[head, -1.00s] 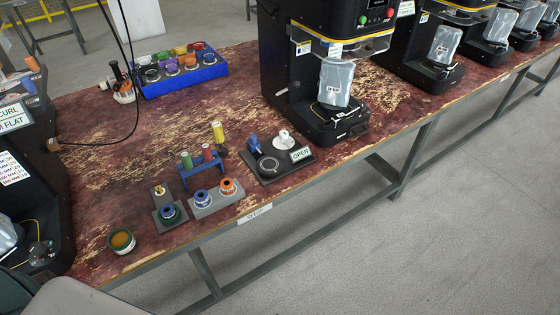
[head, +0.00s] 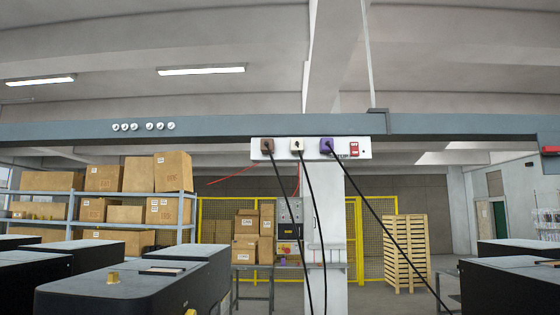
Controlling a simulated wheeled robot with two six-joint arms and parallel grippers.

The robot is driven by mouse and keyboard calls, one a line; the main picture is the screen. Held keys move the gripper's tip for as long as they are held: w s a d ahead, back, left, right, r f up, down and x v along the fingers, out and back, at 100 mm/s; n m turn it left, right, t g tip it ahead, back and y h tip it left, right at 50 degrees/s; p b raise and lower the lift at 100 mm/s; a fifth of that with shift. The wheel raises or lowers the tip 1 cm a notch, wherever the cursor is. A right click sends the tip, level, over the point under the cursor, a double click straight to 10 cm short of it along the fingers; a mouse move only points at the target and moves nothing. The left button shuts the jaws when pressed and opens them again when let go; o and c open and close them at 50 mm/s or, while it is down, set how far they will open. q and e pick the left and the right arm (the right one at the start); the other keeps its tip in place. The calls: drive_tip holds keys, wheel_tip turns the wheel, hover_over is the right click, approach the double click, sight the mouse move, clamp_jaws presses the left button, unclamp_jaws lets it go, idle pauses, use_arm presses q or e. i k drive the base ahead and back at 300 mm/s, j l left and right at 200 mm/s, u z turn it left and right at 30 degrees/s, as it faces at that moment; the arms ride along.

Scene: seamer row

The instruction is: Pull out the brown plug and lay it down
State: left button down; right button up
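The brown plug (head: 267,146) sits in the left socket of a white power strip (head: 365,149), which is mounted on a grey overhead beam (head: 225,130). Its black cable hangs down and to the right. A cream plug (head: 296,146) sits in the strip to its right, and a purple plug (head: 326,146) is further right. Each has a black cable hanging from it. Neither of my grippers shows in the head view.
A red switch (head: 354,149) is at the strip's right end. Black machine tops (head: 120,288) stand at the lower left and lower right. Behind are shelves with cardboard boxes (head: 172,172), a white column (head: 330,220), yellow fencing and a wooden pallet stack (head: 405,250).

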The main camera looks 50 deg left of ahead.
sight(264, 142)
drive_tip(key=j+u, duration=0.1)
drive_tip(key=u, duration=0.7)
drive_tip(key=j+u, duration=0.1)
drive_tip(key=u, duration=0.3)
drive_tip(key=i+u, duration=0.1)
drive_tip(key=u, duration=0.3)
